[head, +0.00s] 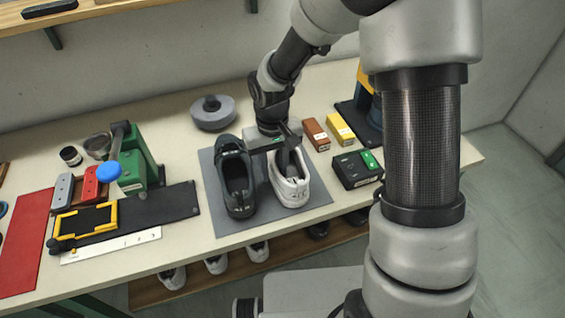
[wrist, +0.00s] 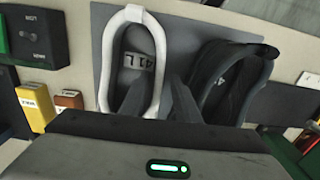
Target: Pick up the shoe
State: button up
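Two shoes stand side by side on a grey mat (head: 318,192), toes toward the back wall. The white shoe (head: 291,190) is on the right in the head view; the dark shoe (head: 236,182) is on the left. In the wrist view the white shoe (wrist: 134,14) is left and the dark shoe (wrist: 228,55) right. My gripper (head: 276,145) is low over the white shoe. In the wrist view my gripper (wrist: 160,88) has its fingers apart, one over the white shoe's opening, the other between the shoes. The white rim runs between them; contact is not clear.
A grey round object (head: 212,112) stands behind the dark shoe. An orange-brown box (head: 315,134), a yellow box (head: 340,128) and a black switch box (head: 356,168) are close on the right. A green press (head: 135,160) and black mat (head: 170,207) are left. More shoes (head: 215,264) sit below.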

jog(key=shift+f, duration=0.2)
grip_shut()
jog(key=shift+r, duration=0.1)
